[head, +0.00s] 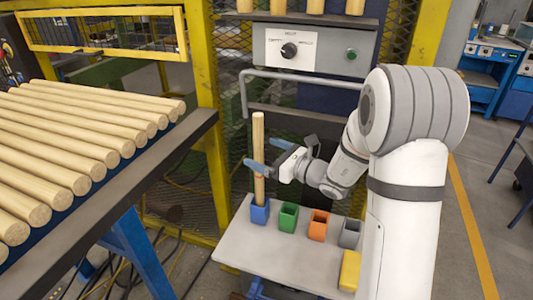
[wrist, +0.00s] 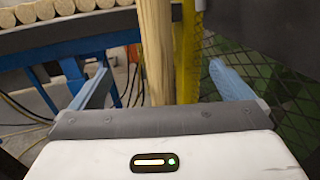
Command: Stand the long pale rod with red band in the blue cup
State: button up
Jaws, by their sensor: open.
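A long pale rod (head: 258,130) stands upright in the blue cup (head: 260,214), its lower end hidden by the cup's walls. No red band can be made out on the part that shows. My gripper (head: 264,155) is at the rod's middle height, with one blue finger on each side of it. In the wrist view the rod (wrist: 155,50) runs between the open fingers (wrist: 160,85), with a gap on both sides.
The small grey table (head: 245,248) also bears a green cup (head: 288,218), an orange cup (head: 318,226), a grey cup (head: 349,234) and a yellow block (head: 349,271). A rack of several pale rods (head: 70,140) is at left. A control panel (head: 305,52) and grey rail (head: 300,76) stand behind.

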dwell(0.3)
jog(key=v, duration=0.8)
jog(key=v, duration=0.8)
jog(key=shift+s+d, duration=0.3)
dwell(1.0)
dwell(0.9)
jog(key=s+a+r+n+g+h+p, duration=0.2)
jog(key=s+a+n+g+h+p, duration=0.15)
jog(key=s+a+n+g, duration=0.75)
jog(key=s+d+r+n+t+h+p, duration=0.2)
jog(key=s+d+r+n+h+p, duration=0.2)
jog(key=s+d+n+h, duration=0.4)
jog(key=d+r+n+h, duration=0.1)
jog(key=n+h, duration=0.2)
jog(key=n, duration=0.3)
jog(key=shift+s+d+t, duration=0.15)
jog(key=shift+d+t, duration=0.25)
